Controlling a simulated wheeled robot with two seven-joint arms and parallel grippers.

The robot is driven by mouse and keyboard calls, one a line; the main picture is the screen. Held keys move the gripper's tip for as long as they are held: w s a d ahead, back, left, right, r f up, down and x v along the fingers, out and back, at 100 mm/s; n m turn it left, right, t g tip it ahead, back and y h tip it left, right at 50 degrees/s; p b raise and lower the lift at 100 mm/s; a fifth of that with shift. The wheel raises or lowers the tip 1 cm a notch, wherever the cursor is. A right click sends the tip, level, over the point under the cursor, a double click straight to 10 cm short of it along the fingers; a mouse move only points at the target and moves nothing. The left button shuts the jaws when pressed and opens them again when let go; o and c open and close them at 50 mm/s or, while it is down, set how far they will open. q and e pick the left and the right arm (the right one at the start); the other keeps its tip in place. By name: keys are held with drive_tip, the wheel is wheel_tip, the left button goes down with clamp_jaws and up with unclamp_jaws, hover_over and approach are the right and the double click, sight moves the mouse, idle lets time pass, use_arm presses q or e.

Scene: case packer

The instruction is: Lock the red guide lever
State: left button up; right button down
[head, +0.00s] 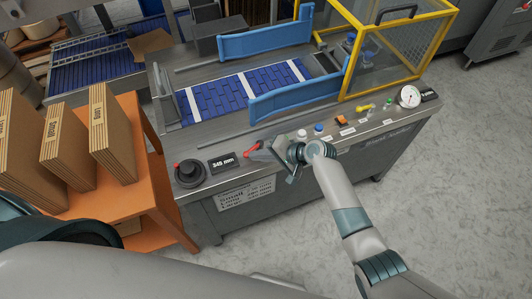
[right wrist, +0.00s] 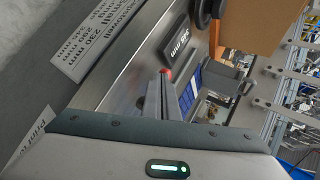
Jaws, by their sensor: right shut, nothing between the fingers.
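The red guide lever (head: 251,148) sits on the machine's front ledge, just right of the "345 mm" display (head: 222,162). My right gripper (head: 262,153) is shut and empty, its tips right beside the lever's red end; I cannot tell if they touch. In the right wrist view the shut fingers (right wrist: 160,92) point up, with a red tip (right wrist: 167,72) just past their ends. The rest of the lever is hidden by the fingers there. My left gripper is not in view.
A black handwheel (head: 190,172) with a red knob stands left of the display. Several buttons and a gauge (head: 408,97) line the ledge to the right. Blue guide rails (head: 297,98) and a yellow-framed guard (head: 400,50) stand behind. An orange cart (head: 150,200) with cardboard is at left.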

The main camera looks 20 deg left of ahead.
sight(245, 154)
drive_tip(key=shift+s+a, duration=0.1)
drive_tip(key=shift+a, duration=1.45)
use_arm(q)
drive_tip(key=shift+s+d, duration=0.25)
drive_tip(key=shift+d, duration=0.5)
use_arm(e)
drive_tip(key=shift+d, duration=0.1)
